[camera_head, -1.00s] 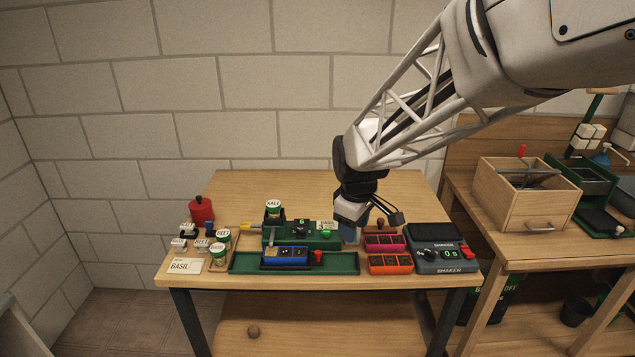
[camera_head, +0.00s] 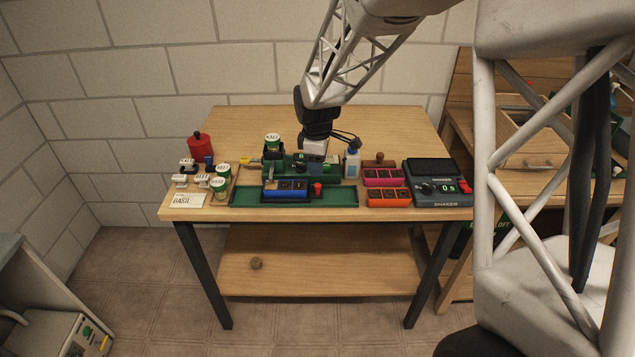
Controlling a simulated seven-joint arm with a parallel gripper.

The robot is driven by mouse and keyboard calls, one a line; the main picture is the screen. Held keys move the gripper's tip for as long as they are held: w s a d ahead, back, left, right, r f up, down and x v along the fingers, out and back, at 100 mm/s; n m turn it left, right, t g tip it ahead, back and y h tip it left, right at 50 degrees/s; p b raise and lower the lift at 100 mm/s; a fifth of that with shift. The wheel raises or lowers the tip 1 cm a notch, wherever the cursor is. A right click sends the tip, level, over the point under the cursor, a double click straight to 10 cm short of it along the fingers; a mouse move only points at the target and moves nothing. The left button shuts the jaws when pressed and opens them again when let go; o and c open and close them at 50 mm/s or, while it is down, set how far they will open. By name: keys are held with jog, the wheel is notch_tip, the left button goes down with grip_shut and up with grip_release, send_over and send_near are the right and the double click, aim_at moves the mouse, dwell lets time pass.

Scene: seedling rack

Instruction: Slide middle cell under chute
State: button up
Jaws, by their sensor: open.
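The blue cell tray (camera_head: 285,194) sits in the green rail (camera_head: 338,199) at the front of the table, left of the rail's middle. Dark cells show in it; the left part lies below the chute area of the green seeder (camera_head: 327,178), whose exact outlet is too small to make out. A red knob (camera_head: 318,188) stands just right of the blue tray. A green-lidded jar (camera_head: 273,142) sits atop the seeder's left end. My gripper (camera_head: 316,163) is open over the seeder's right half, behind the blue tray and apart from it. It partly hides the seeder.
A white-and-blue bottle (camera_head: 352,165) stands right of my gripper. Pink (camera_head: 383,178) and orange (camera_head: 388,197) trays lie beside the dark shaker (camera_head: 440,187). Labelled jars (camera_head: 219,186) and a red canister (camera_head: 200,146) stand at left. The back of the table is clear.

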aim_at(318, 185)
jog(key=shift+f, duration=0.1)
jog(key=shift+w+f, duration=0.15)
jog(key=shift+f, duration=3.65)
grip_shut()
